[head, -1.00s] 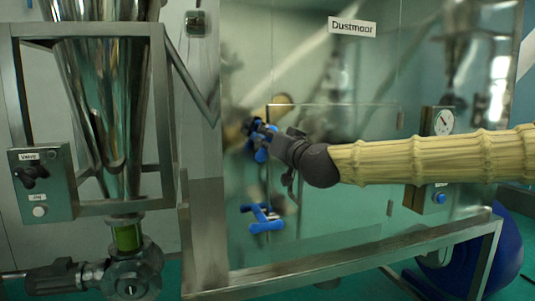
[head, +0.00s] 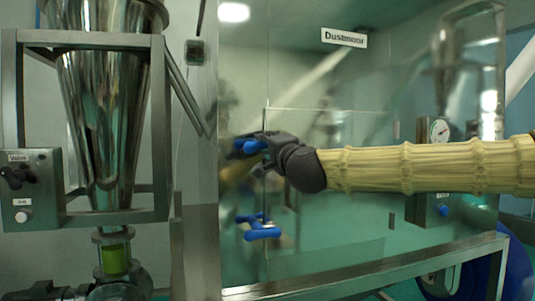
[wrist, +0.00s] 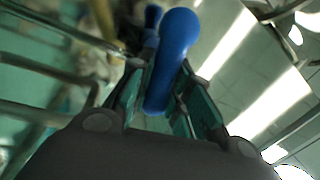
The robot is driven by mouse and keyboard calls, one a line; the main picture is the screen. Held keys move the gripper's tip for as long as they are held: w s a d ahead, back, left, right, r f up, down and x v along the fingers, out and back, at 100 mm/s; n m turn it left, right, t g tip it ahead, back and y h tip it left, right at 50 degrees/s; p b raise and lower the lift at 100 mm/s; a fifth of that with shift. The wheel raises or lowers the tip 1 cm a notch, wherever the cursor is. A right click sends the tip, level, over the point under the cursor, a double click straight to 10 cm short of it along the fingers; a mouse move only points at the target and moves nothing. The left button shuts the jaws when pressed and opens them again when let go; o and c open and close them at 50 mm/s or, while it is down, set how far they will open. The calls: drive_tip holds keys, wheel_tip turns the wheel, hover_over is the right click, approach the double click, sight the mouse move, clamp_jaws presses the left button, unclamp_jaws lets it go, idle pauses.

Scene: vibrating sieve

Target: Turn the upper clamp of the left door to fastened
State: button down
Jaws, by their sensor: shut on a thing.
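The upper clamp (head: 250,146) is blue and sits at the left edge of the clear door, mostly hidden by my gripper (head: 262,145) in the head view. In the wrist view, its rounded blue handle (wrist: 176,50) stands between the two green-padded fingers of my gripper (wrist: 158,95). The gripper is shut on that handle. In the head view, the visible blue part lies roughly level. A lower blue clamp (head: 260,231) sits below on the same door edge, clear of the gripper.
The glass-fronted cabinet has a "Dustmoor" label (head: 344,37) and a metal frame rail (head: 360,266) below. A gauge box (head: 430,195) is at the right, behind my arm. A steel hopper (head: 100,110) and a valve box (head: 30,190) stand at the left.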

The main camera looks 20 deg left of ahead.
drive_tip(key=shift+f+m+t+h+b, duration=0.15)
drive_tip(key=shift+m+h+b, duration=0.2)
drive_tip(key=shift+m, duration=0.4)
drive_tip(key=shift+f+m+t+h+b, duration=0.15)
drive_tip(key=shift+m+b, duration=0.3)
drive_tip(key=shift+m, duration=0.3)
drive_tip(key=shift+r, duration=0.15)
drive_tip(key=c, duration=1.3)
unclamp_jaws()
drive_tip(key=shift+w+d, duration=0.1)
drive_tip(key=v, duration=1.2)
